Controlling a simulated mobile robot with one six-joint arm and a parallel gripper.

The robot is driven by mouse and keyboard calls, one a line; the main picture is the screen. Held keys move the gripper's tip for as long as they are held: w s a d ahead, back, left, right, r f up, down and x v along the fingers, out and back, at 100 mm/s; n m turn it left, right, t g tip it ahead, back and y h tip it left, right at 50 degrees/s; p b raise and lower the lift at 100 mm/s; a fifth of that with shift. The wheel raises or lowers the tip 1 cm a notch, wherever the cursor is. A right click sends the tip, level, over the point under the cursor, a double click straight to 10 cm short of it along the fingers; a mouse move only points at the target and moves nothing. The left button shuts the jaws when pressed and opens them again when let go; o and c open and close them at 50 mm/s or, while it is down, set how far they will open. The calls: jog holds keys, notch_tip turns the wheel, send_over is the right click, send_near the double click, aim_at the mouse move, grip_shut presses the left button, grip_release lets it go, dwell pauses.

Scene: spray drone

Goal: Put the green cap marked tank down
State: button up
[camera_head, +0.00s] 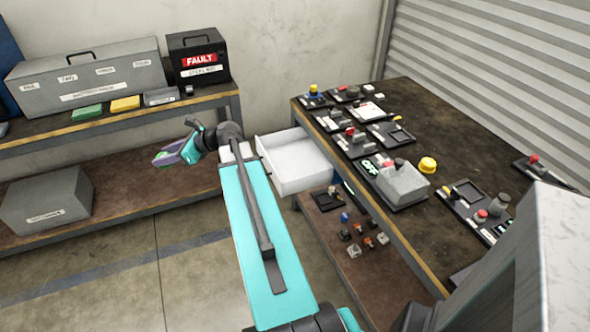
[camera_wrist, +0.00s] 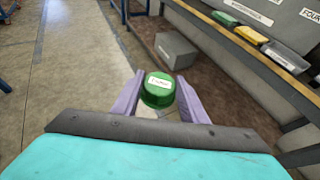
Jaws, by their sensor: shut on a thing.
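The green cap (camera_wrist: 158,92) is a round, ribbed piece with a white label on its top in the wrist view. The label is too small to read surely. My gripper (camera_wrist: 157,97) is shut on the cap, with a purple finger on each side of it. In the head view my gripper (camera_head: 176,152) is held out in the air in front of the left shelf bench, and a bit of green shows between its fingers.
The left bench (camera_head: 150,112) bears a grey case (camera_head: 90,85), a black FAULT box (camera_head: 197,57) and green, yellow and grey blocks. A grey box (camera_head: 45,200) is on its lower shelf. A white drawer (camera_head: 297,170) stands open from the right workbench (camera_head: 440,140), which bears several dark trays with parts.

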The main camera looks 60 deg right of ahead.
jog(key=s+d+f+m+t+h+b, duration=0.1)
jog(key=s+d+f+m+h+b, duration=0.2)
jog(key=d, duration=0.8)
jog(key=s+d+f+m+h+b, duration=0.2)
jog(key=s+d+f+b, duration=0.15)
jog(key=d, duration=0.65)
jog(key=m+h+b, duration=0.4)
jog(key=h+b, duration=0.2)
jog(key=b, duration=0.1)
send_over(288, 168)
jog(key=shift+g, duration=0.4)
notch_tip(288, 168, down, 4)
jog(key=shift+d+f, duration=0.1)
notch_tip(288, 168, down, 6)
jog(key=b, duration=0.1)
jog(key=shift+f, duration=0.15)
jog(key=shift+y, duration=0.3)
jog(key=shift+f+b, duration=0.7)
jog(key=shift+f, duration=1.1)
